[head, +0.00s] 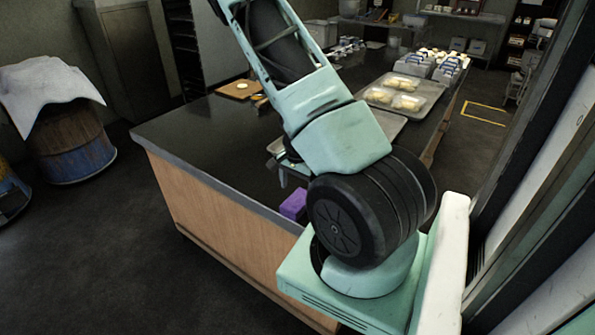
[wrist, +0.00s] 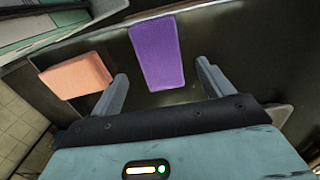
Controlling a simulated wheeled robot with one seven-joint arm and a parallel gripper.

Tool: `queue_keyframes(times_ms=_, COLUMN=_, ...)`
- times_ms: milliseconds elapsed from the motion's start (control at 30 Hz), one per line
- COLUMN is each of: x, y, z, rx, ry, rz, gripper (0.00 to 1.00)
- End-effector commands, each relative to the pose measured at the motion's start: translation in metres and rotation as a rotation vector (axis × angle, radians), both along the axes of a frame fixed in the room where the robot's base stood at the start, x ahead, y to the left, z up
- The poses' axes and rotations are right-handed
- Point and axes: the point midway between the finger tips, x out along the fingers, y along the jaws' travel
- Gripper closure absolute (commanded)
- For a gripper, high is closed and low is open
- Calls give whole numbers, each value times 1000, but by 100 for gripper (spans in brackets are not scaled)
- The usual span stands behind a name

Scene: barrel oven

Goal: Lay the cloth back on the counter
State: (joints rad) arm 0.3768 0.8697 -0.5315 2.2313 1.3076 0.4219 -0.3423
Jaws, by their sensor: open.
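A flat purple piece, which looks like a folded cloth (wrist: 157,55), lies on the dark counter (wrist: 220,35) in the wrist view. In the head view the purple piece (head: 293,204) shows at the counter's near edge, partly behind my arm. My gripper (wrist: 162,70) is open and empty, with one finger on each side of the purple piece's lower part. I cannot tell whether the fingers touch it. In the head view my gripper (head: 284,176) is mostly hidden behind my arm, above the counter (head: 195,140).
An orange block (wrist: 75,75) lies left of the gripper in the wrist view. Trays with food (head: 420,92) and a wooden board (head: 240,89) are further back. The counter's left part is clear.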

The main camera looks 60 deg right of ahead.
Motion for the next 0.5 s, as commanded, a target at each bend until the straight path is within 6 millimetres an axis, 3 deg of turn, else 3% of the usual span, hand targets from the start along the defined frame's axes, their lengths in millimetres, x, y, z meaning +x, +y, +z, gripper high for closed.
queue_keyframes(times_ms=33, x=1, y=0, z=14, rx=-2, ry=-4, rz=3, gripper=20)
queue_keyframes(times_ms=200, x=0, y=0, z=44, rx=-1, ry=-2, rz=2, gripper=20)
queue_keyframes(times_ms=500, x=-1, y=0, z=65, rx=-1, ry=1, rz=-1, gripper=20)
